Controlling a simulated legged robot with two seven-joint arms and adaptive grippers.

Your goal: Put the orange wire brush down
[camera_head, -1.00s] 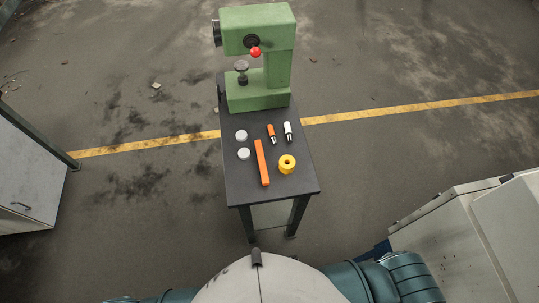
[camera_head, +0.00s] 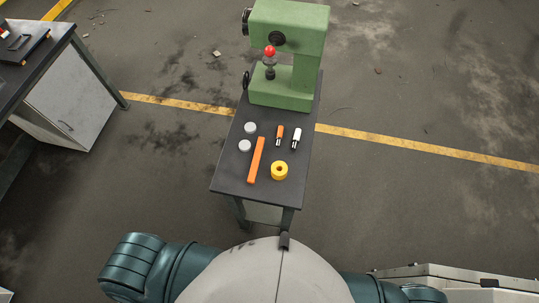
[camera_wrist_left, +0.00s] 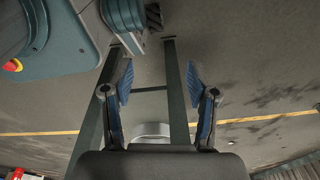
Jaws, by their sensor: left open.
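A long orange bar (camera_head: 256,160), which seems to be the orange wire brush, lies on the small dark table (camera_head: 228,182). No bristles can be made out at this size. A short orange-and-dark piece (camera_head: 280,133) lies behind it. My left gripper (camera_wrist_left: 158,72) shows in the left wrist view with its two blue-padded fingers spread apart and nothing between them. Neither gripper shows in the head view, and the brush cannot be made out in the wrist view.
A green press (camera_head: 291,54) stands at the table's back. Two grey discs (camera_head: 250,127), a white-and-dark piece (camera_head: 297,135) and a yellow ring (camera_head: 279,170) lie near the bar. A bench (camera_head: 85,85) with dark items is at left. Open floor surrounds the table.

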